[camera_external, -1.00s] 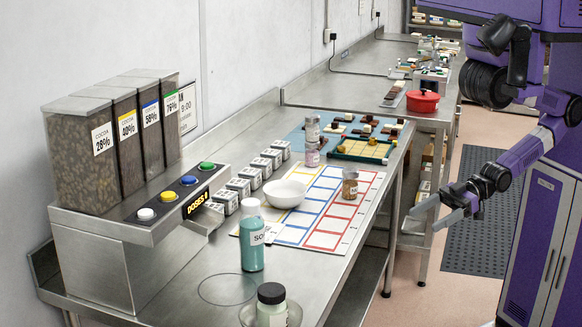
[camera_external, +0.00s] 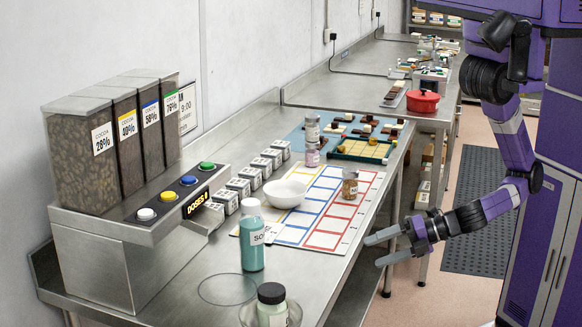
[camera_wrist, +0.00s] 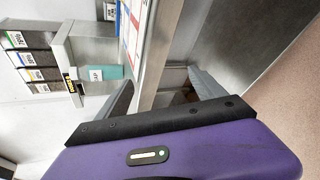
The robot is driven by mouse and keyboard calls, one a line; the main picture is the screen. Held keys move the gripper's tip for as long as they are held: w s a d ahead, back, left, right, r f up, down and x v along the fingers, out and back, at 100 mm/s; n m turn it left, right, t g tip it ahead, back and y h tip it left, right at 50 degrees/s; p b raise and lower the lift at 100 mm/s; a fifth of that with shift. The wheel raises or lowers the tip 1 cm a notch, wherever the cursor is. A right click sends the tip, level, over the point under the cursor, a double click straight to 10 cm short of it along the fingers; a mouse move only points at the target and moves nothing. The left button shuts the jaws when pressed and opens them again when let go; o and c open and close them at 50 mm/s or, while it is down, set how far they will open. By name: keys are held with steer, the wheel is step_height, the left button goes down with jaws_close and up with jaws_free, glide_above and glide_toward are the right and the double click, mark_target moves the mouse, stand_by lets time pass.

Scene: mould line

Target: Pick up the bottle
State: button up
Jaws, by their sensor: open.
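A teal bottle (camera_external: 252,238) with a pale cap and a white label stands upright near the front of the steel counter. It also shows in the wrist view (camera_wrist: 102,73), lying sideways in that picture, beyond the left finger. A second, shorter bottle (camera_external: 271,308) with a dark cap and pale green contents stands in a dish at the near edge. My gripper (camera_external: 373,251) is open and empty, off the counter's right edge and apart from both bottles. Its two fingers also show in the wrist view (camera_wrist: 165,92), spread wide with the counter edge between them.
A cocoa dispenser (camera_external: 128,248) stands at left. A white bowl (camera_external: 287,193), a small brown jar (camera_external: 350,184) and a coloured grid sheet (camera_external: 328,240) lie behind the teal bottle.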

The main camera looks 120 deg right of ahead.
steer(key=w+d+r+n+h, duration=0.1)
steer(key=w+d+r+h, duration=0.2)
steer(key=r+h, duration=0.55)
steer(key=n+t+y+p, duration=0.1)
steer(key=n+y+p, duration=0.1)
steer(key=n, duration=0.7)
glide_toward(251, 230)
steer(key=d, duration=0.1)
steer(key=d+f, duration=0.1)
steer(key=d, duration=0.2)
steer(key=shift+s+d+f, duration=0.15)
steer(key=shift+d+f, duration=0.15)
steer(key=shift+f, duration=0.05)
steer(key=shift+w+d, duration=0.35)
steer(key=shift+w, duration=0.25)
steer(key=shift+p+x, duration=0.75)
steer(key=shift+x, duration=2.7)
steer(key=shift+w+a+f, duration=0.1)
steer(key=shift+w+a, duration=0.05)
steer(key=c, duration=1.7)
jaws_close()
